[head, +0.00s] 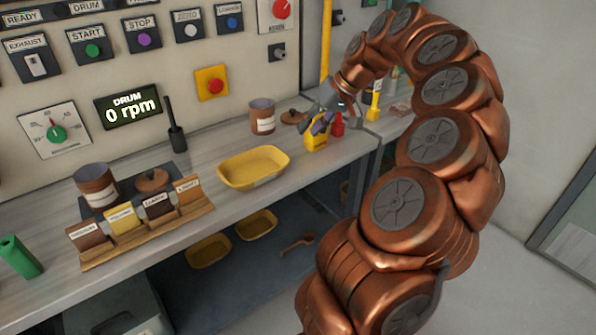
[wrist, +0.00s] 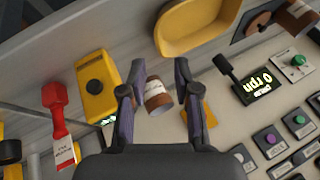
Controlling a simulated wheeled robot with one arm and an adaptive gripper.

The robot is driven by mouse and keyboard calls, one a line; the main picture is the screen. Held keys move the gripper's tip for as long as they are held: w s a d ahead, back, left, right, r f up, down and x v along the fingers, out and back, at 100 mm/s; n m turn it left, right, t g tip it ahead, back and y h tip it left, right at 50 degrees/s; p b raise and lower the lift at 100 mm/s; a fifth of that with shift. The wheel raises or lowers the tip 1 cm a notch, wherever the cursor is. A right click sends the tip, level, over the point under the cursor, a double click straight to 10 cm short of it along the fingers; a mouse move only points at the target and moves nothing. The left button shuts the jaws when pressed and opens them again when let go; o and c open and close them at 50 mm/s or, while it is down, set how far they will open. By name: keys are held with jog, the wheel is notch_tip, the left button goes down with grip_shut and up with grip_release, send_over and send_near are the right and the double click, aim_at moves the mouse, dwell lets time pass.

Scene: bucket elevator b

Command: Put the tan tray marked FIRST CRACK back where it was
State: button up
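A wooden rack (head: 150,235) on the counter at the left holds several small labelled trays in a row: a brown one (head: 88,236), a yellow one (head: 124,221), a dark brown one (head: 158,206) and a tan one (head: 189,190) at the right end. Their labels are too small to read surely, so I cannot confirm which is marked FIRST CRACK. My gripper (head: 330,112) is far to the right of the rack, above the counter by a yellow device (head: 316,138). In the wrist view my gripper (wrist: 160,70) is open, with a brown tin (wrist: 158,97) showing beyond its fingers, apparently not held.
A yellow pan (head: 253,168) lies mid-counter; two more (head: 208,250) are on the shelf below. The brown tin (head: 262,116), a black lever (head: 175,130), another tin (head: 97,184) and a red item (head: 338,125) stand around. The control panel (head: 75,85) rises behind.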

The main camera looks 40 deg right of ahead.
jog(key=s+a+n+g, duration=0.2)
jog(key=s+a, duration=0.1)
jog(key=a, duration=1)
jog(key=s+a+n+g, duration=0.2)
jog(key=s+a, duration=0.1)
jog(key=a, duration=1)
jog(key=s+a+f+g+h, duration=0.1)
jog(key=s+a+f, duration=0.2)
jog(key=s, duration=0.6)
jog(key=s+a+f+g+h, duration=0.2)
jog(key=s+a+f, duration=0.1)
jog(key=s+f, duration=0.5)
jog(key=s, duration=0.2)
jog(key=shift+s+m+h, duration=0.3)
